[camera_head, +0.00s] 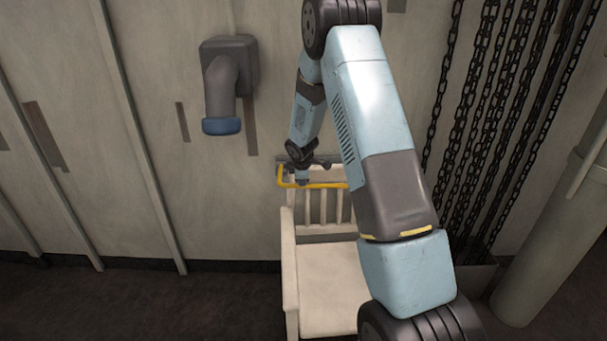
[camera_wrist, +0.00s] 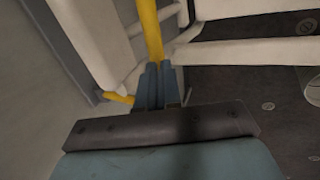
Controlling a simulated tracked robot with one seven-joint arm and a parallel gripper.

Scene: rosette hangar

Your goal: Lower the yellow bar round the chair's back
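The white chair (camera_head: 328,275) stands against the wall, with its slatted back at the far side. The yellow bar (camera_head: 318,186) runs level across the upper slats and bends at its left end beside the back's left post. My gripper (camera_head: 302,179) is at the bar's left part, near the top of the back. In the wrist view my blue fingers (camera_wrist: 156,84) are close together on the yellow bar (camera_wrist: 150,28), among pale chair parts (camera_wrist: 250,52). A short yellow piece shows left of the fingers. My arm hides the bar's right end and the chair's right side.
A grey wall fitting with a blue-ended pipe (camera_head: 222,88) juts out at the upper left. Dark chains (camera_head: 480,110) hang at the right, over a dark bin. A thick pale column (camera_head: 555,220) stands at the far right. The floor left of the chair is clear.

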